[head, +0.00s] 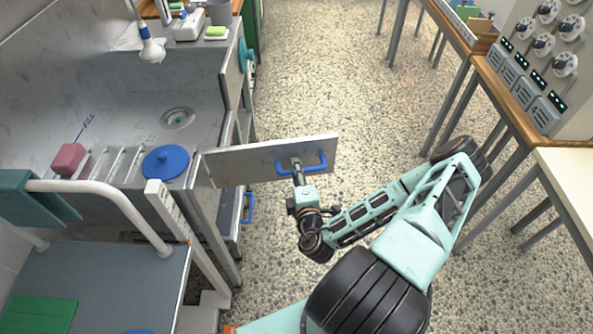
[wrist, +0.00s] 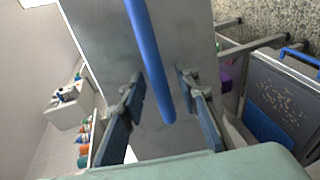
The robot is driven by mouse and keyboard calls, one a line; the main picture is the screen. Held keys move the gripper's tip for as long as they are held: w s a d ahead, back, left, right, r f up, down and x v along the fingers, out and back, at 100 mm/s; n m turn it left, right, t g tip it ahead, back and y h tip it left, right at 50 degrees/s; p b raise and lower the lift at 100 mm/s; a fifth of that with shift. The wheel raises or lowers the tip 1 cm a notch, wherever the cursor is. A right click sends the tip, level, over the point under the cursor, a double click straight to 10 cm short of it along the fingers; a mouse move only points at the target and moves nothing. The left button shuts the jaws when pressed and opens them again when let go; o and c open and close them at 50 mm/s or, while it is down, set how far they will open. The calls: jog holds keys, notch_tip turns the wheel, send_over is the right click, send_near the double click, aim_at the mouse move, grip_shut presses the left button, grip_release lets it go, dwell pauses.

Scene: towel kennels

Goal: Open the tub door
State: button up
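The tub door (head: 240,168) is a grey metal panel with a blue bar handle (head: 323,160). It stands swung out from the steel tub (head: 209,96), jutting over the floor, with an opening in the tub's front wall behind it. My gripper (head: 297,166) is at the handle on the door's near face. In the wrist view, my gripper's (wrist: 160,85) two fingers are apart, with the blue handle (wrist: 148,50) running between them. Gaps show on both sides of the handle, so the fingers do not appear closed on it.
A blue disc (head: 166,161) and a pink block (head: 68,158) lie in the tub. A blue-headed sprayer (head: 151,48) hangs above it. A white railing (head: 110,196) and grey platform (head: 95,285) are at left. Tables with a dial panel (head: 545,50) stand at right. Speckled floor (head: 320,70) lies clear beyond the door.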

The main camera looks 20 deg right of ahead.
jog(key=v, duration=0.7)
jog(key=shift+s, duration=0.2)
jog(key=shift+a+r, duration=0.1)
